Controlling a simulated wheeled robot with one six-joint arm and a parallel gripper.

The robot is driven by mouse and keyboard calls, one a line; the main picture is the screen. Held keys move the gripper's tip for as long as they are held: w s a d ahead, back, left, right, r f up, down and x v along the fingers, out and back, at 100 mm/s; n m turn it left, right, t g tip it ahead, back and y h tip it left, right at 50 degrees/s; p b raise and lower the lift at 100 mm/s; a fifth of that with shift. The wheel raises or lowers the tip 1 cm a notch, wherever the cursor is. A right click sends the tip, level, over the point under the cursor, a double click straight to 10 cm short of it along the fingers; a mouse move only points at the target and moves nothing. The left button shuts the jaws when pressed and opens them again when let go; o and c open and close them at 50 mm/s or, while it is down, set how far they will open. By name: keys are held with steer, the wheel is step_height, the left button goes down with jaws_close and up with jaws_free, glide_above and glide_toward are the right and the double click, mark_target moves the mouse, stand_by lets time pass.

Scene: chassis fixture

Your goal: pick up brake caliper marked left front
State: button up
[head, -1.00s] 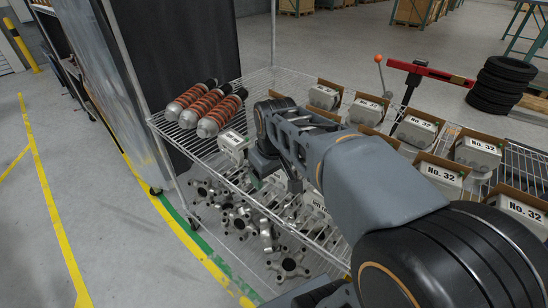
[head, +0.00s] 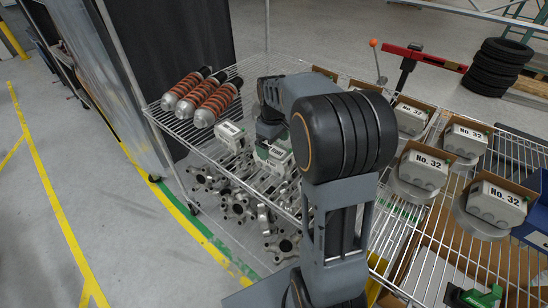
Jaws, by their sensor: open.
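A light grey brake caliper (head: 230,136) with a small white label lies on the top wire shelf, in front of the orange-coiled shock absorbers. A second labelled caliper (head: 281,158) lies to its right, partly hidden by my arm. The print on both labels is too small to read. My gripper (head: 263,150), with green at its fingers, points down between these two calipers, close to both. It is open. I cannot tell whether it touches either one, as the wrist and arm hide part of it.
Orange-coiled shock absorbers (head: 204,97) lie at the shelf's far left. Several boxed parts marked No. 32 (head: 423,168) stand on the right. Metal hubs (head: 235,205) lie on the lower shelf. A green object (head: 474,296) sits at the lower right. A wire rack post (head: 135,85) rises at the left.

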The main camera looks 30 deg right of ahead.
mark_target(274, 149)
steer(key=shift+d+f+p, duration=0.15)
steer(key=shift+f+p, duration=0.4)
steer(key=shift+f, duration=2.2)
steer(key=c, duration=1.8)
steer(key=shift+r, duration=0.1)
